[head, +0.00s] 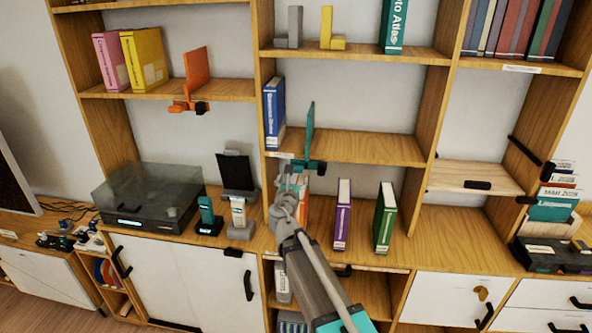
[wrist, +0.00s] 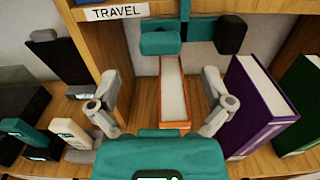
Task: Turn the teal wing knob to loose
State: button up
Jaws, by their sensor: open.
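The teal wing knob (wrist: 160,42) is on the underside of the teal bookend (head: 309,128), which is clamped at the front edge of the middle shelf. In the head view the knob (head: 299,165) shows just above my gripper (head: 289,183), partly hidden by it. In the wrist view a black part (wrist: 230,33) sits to the right of the knob. My gripper (wrist: 160,80) is open and empty. Its two fingertips are apart, below the knob in the wrist view and not visibly touching it. The knob's loose or tight marking cannot be read.
An orange-edged book (wrist: 172,90) stands behind the space between my fingers. A purple book (wrist: 258,105) is close right; a green book (head: 385,217) is farther right. Phone-like devices on stands (head: 238,215) are left. An orange bookend (head: 196,75) is on another shelf.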

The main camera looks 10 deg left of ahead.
aim_at(296, 167)
jog(key=w, duration=0.6)
jog(key=shift+w+a, duration=0.2)
jog(key=shift+c, duration=0.3)
jog(key=c, duration=1)
jog(key=shift+c, duration=0.2)
